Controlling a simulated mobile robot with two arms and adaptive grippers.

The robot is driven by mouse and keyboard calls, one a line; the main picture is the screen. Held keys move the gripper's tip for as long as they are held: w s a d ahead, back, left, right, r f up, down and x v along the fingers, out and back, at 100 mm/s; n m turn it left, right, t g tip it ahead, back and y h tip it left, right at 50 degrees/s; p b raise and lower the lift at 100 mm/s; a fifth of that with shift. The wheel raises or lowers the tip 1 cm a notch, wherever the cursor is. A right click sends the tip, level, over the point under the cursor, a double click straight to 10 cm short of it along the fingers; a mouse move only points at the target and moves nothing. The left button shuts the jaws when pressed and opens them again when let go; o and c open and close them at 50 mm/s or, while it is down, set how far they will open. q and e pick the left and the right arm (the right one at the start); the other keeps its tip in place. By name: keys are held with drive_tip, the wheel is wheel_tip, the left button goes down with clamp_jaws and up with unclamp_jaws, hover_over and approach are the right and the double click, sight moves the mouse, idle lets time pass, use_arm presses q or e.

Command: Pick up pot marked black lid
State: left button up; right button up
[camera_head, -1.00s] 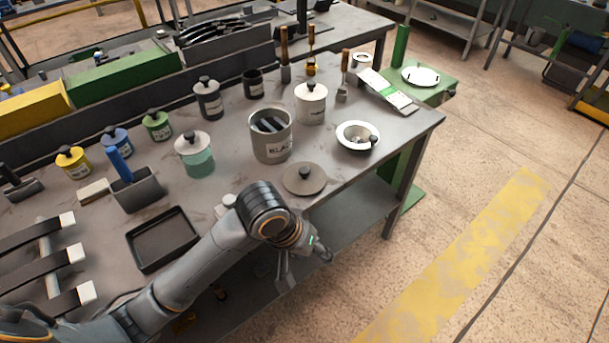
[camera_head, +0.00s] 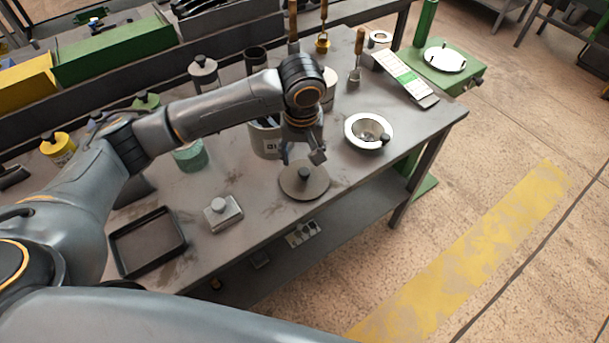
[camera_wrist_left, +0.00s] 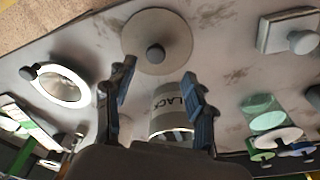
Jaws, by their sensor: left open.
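The round grey lid (camera_head: 304,187) with a dark knob lies flat on the table near its front edge. It also shows at the top middle of the left wrist view (camera_wrist_left: 168,28). The grey pot with black lettering (camera_head: 264,144) stands uncovered just behind the lid, partly hidden by my left arm; in the left wrist view the pot (camera_wrist_left: 170,104) shows between the fingers. My left gripper (camera_head: 302,157) is open and empty, pointing down just above and behind the lid, apart from its knob. It also shows in the left wrist view (camera_wrist_left: 158,75). My right gripper is not in view.
A white-rimmed bowl (camera_head: 389,126) stands right of the lid. A small metal box with a knob (camera_head: 225,215) lies to its left, and a black tray (camera_head: 148,243) further left. A green pot (camera_head: 191,158) and other canisters stand behind. The table's front edge is close.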

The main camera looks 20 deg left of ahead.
sight(304, 171)
use_arm(q)
drive_tip(key=f, duration=0.1)
drive_tip(key=w+f, duration=0.1)
drive_tip(key=f, duration=0.1)
drive_tip(key=shift+w+f, duration=0.15)
drive_tip(key=shift+f, duration=0.3)
wheel_tip(304, 171, down, 2)
drive_tip(key=shift+w+f+p, duration=0.1)
drive_tip(key=shift+f+p, duration=0.05)
drive_tip(key=shift+p, duration=0.45)
drive_tip(key=shift+w+f, duration=0.25)
drive_tip(key=shift+f, duration=0.95)
drive_tip(key=shift+s, duration=0.1)
drive_tip(key=c, duration=1)
clamp_jaws()
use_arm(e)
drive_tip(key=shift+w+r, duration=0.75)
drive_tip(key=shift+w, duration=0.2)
